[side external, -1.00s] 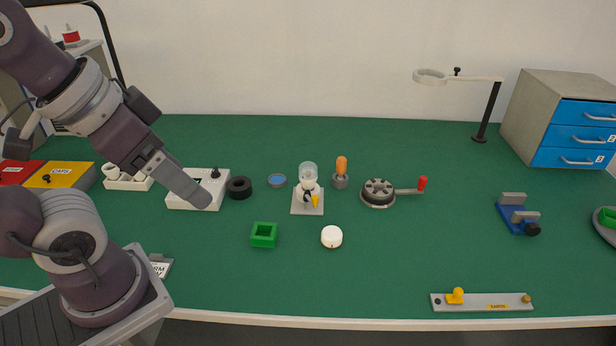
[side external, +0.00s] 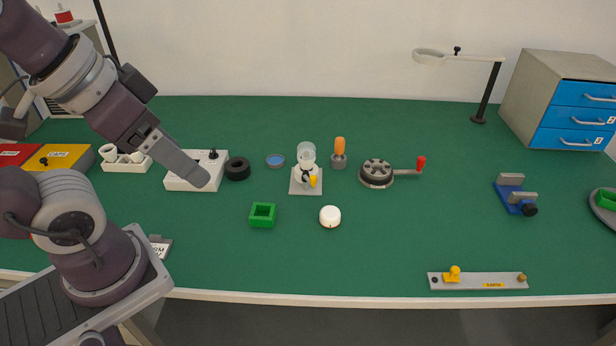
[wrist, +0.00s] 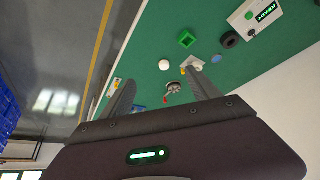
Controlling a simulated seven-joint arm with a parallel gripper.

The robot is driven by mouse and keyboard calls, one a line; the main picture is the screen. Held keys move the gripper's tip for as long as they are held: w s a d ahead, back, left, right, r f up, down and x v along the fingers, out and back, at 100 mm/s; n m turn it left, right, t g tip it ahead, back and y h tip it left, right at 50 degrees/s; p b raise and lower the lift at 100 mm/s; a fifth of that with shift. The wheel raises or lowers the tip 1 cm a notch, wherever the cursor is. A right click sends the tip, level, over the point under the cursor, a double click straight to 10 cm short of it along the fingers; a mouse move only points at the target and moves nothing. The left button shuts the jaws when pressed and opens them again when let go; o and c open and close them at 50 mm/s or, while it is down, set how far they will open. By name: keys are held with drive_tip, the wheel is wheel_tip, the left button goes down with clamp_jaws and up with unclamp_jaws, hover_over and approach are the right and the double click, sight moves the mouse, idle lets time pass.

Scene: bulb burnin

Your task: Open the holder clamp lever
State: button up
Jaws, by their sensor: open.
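The bulb holder (side external: 306,187) stands mid-table on a pale square base, with a clear glass bulb (side external: 307,151) upright in it. Its yellow-tipped clamp lever (side external: 313,182) is on the front right side and points downward. My gripper (side external: 201,182) is in the air at the left, pointing down and right, well apart from the holder. In the wrist view my gripper (wrist: 160,75) shows two spread fingers with nothing between them. There the holder's pale base (wrist: 188,61) lies beyond the right fingertip, partly hidden by it.
A white box (side external: 183,183) and a black ring (side external: 237,169) lie near my gripper. A green block (side external: 262,215), a white round cap (side external: 330,217), an orange-handled tool (side external: 340,149) and a red-handled crank wheel (side external: 377,173) surround the holder. The front middle of the table is clear.

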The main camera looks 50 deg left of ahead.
drive_tip(key=shift+w, duration=0.1)
drive_tip(key=c, duration=0.4)
drive_tip(key=w+m, duration=0.1)
drive_tip(key=w, duration=0.2)
drive_tip(key=w+a+r+g, duration=0.1)
drive_tip(key=w, duration=0.3)
drive_tip(key=w+m, duration=0.1)
drive_tip(key=w, duration=0.3)
drive_tip(key=shift+a+r+m+g+y, duration=0.25)
drive_tip(key=shift+m+g+y, duration=0.05)
drive_tip(key=shift+g, duration=0.1)
drive_tip(key=c, duration=0.3)
drive_tip(key=m+g+h, duration=0.1)
drive_tip(key=m+g, duration=0.3)
drive_tip(key=m, duration=0.2)
hover_over(313, 177)
drive_tip(key=f, duration=2.1)
drive_tip(key=shift+w+a+f, duration=0.1)
drive_tip(key=shift+w+a, duration=0.05)
drive_tip(key=shift+w, duration=0.05)
wheel_tip(313, 177, down, 7)
drive_tip(key=shift+s, duration=0.15)
clamp_jaws()
